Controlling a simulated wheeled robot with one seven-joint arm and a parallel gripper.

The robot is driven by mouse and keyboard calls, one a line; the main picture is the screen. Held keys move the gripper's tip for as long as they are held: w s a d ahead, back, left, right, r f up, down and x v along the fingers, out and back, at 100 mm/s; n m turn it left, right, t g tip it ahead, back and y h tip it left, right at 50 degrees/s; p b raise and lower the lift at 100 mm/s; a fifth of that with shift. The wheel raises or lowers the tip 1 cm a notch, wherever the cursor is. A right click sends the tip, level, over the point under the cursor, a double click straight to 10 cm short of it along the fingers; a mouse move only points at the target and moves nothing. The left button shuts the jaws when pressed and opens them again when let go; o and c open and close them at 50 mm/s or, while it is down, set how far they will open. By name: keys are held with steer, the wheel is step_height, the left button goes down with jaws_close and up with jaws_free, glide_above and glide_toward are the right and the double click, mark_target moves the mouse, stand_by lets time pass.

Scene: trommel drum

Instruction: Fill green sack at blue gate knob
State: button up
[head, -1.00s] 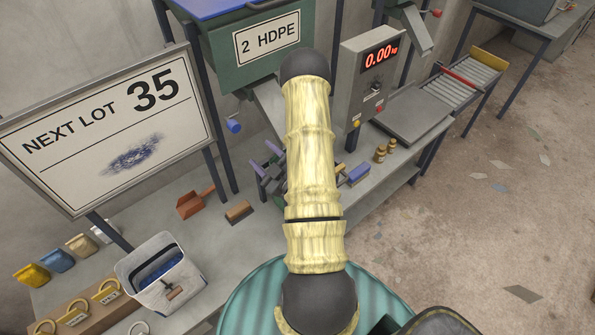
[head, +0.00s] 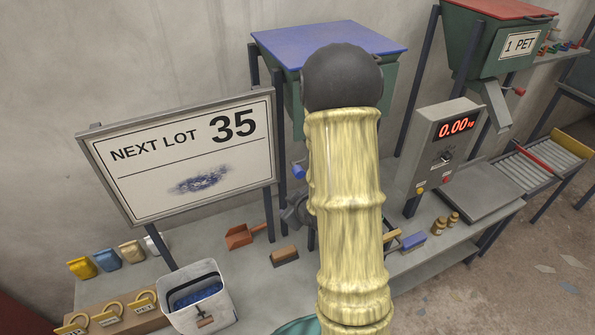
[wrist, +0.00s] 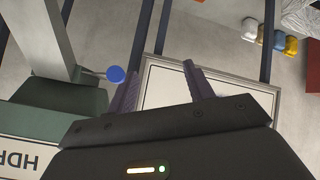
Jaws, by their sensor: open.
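The blue gate knob (head: 298,171) shows just left of my arm in the head view, below the blue-lidded HDPE hopper (head: 330,37). In the wrist view the knob (wrist: 116,74) is a round blue disc on a short rod, beside the grey chute (wrist: 42,38) and left of my fingers. In the head view my arm hides most of the gripper and much of the hopper. I see no green sack in either current view.
The NEXT LOT 35 board (head: 185,155) stands left of the arm. A white bin (head: 222,310) with blue flakes, a red-brown scoop (head: 240,237) and a brush (head: 285,256) are on the bench. The scale display (head: 457,126) reads 0.00 kg. A PET hopper (head: 490,45) is at right.

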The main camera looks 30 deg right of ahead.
steer(key=s+a+r+m+g, duration=0.5)
steer(key=s+a+r+g, duration=0.2)
steer(key=s+a, duration=0.4)
steer(key=shift+s+a+r, duration=0.15)
steer(key=shift+s+r, duration=0.35)
steer(key=shift+s, duration=0.55)
steer(key=shift+c, duration=0.2)
